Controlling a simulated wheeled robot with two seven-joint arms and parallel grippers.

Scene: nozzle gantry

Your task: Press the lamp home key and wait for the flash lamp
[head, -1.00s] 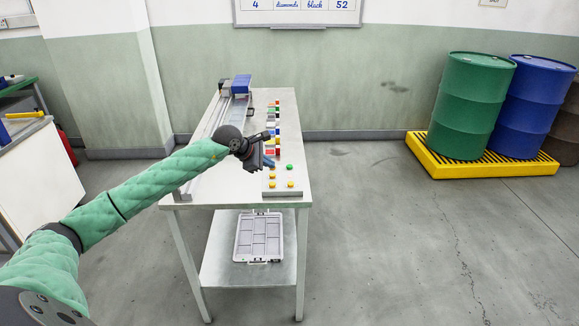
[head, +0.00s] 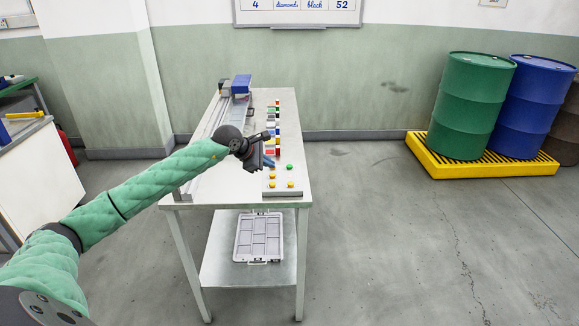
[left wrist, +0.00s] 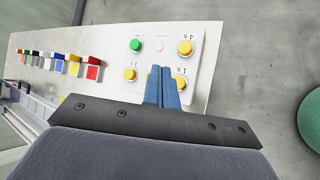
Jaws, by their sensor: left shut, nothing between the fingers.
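The key panel (head: 281,191) lies at the near end of the steel table. It bears a green key (head: 289,167) and several yellow keys (head: 290,184). In the left wrist view the panel also shows a green key (left wrist: 136,45), yellow keys (left wrist: 185,47) and a faint pinkish round spot (left wrist: 159,46). Its small labels appear upside down, and I cannot tell which key is lamp home. My left gripper (head: 268,163) is shut and empty, its blue fingertips (left wrist: 163,72) over the panel among the keys. I cannot tell whether they touch it. No lit lamp is evident.
A rail with a blue carriage (head: 237,84) runs along the table's left side. A row of coloured blocks (head: 270,141) stands beyond the keys. A grey tray (head: 259,237) sits on the lower shelf. Barrels (head: 474,105) stand at right on a yellow pallet (head: 455,168).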

